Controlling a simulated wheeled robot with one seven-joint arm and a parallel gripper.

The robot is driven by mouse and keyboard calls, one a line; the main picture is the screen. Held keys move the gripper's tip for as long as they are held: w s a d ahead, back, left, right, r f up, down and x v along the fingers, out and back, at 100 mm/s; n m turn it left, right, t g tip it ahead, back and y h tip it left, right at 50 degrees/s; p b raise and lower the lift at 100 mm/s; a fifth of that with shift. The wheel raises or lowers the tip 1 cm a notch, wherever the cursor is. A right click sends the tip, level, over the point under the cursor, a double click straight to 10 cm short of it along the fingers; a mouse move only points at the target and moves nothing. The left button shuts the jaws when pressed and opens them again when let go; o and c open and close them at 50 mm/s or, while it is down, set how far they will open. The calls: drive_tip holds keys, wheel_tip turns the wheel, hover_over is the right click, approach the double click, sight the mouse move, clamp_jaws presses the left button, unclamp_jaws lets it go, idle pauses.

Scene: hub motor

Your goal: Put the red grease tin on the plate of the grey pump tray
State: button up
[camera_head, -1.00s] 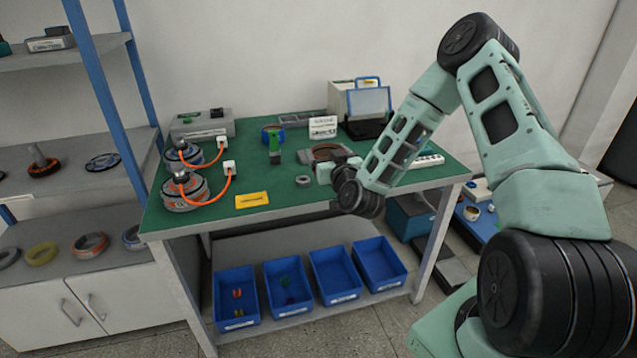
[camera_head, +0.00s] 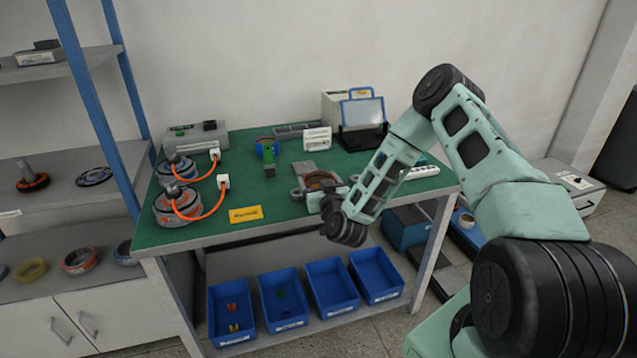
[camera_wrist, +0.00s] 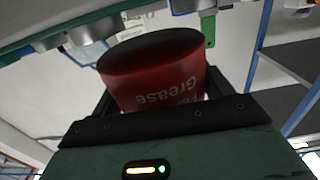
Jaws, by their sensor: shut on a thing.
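In the wrist view the red grease tin (camera_wrist: 150,82), with pale lettering, sits between the dark fingers of my gripper (camera_wrist: 156,92), which is shut on it. One round end of the tin is dark. In the head view my wrist is at the front edge of the green bench, and the tin and fingertips cannot be made out behind it. A grey tray-like fixture (camera_head: 311,168) with a brown round recess lies on the bench just beyond my wrist. I cannot tell for sure that it is the pump tray; my arm partly covers it.
Blue bins (camera_head: 281,298) sit on the lower shelf. The bench's middle left is clear.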

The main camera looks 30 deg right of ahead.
drive_tip(key=shift+f, duration=0.2)
drive_tip(key=shift+f+b, duration=0.4)
drive_tip(key=o, duration=1)
drive_tip(key=shift+r, duration=0.1)
